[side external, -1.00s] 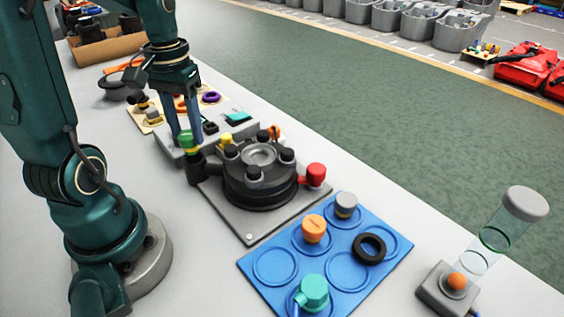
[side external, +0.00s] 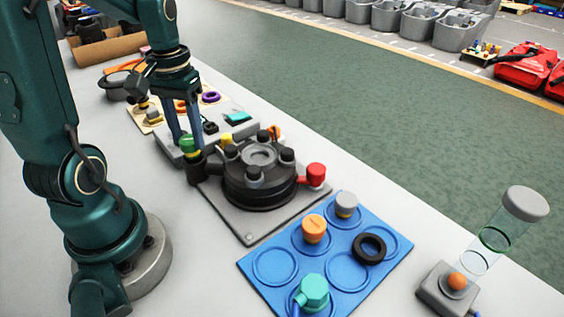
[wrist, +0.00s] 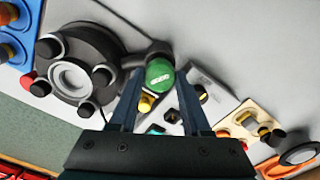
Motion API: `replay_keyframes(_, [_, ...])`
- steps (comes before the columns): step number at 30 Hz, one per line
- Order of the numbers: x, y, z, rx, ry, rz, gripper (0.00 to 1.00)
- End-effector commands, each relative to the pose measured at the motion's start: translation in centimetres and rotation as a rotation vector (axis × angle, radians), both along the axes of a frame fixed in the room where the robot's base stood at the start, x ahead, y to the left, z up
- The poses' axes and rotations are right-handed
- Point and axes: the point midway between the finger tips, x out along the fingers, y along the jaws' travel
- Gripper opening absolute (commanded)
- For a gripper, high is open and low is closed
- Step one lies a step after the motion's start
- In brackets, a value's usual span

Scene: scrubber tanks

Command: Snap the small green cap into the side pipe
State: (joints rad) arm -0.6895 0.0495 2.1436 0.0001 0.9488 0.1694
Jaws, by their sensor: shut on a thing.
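The small green cap (side external: 189,145) sits between the fingertips of my gripper (side external: 184,138), which is shut on it. A yellow band shows just under the cap. The cap is at the top of the upright black side pipe (side external: 194,171), on the left side of the dark round tank (side external: 258,182). I cannot tell how far it is seated. In the wrist view the green cap (wrist: 159,74) lies between the fingertips of my gripper (wrist: 160,82), hiding the pipe's mouth. The side pipe (wrist: 154,48) shows behind it.
A red cap (side external: 316,174) sits on the tank's right side. A grey holder (side external: 178,152) stands close behind my gripper. A blue tray (side external: 273,267) with caps and a black ring lies in front. Bare table is at front left.

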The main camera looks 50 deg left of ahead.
Motion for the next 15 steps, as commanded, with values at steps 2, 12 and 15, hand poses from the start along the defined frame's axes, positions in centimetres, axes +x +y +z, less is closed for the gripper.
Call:
replay_keyframes(2, [0.0, 0.0, 0.0, 0.0, 0.0, 0.0, 0.0])
replay_keyframes(12, [-0.01, -0.01, -0.29, 0.0, 0.001, 0.0, 0.0])
replay_keyframes(15, [-0.03, -0.03, -0.56, -0.002, 0.002, 0.0, 0.0])
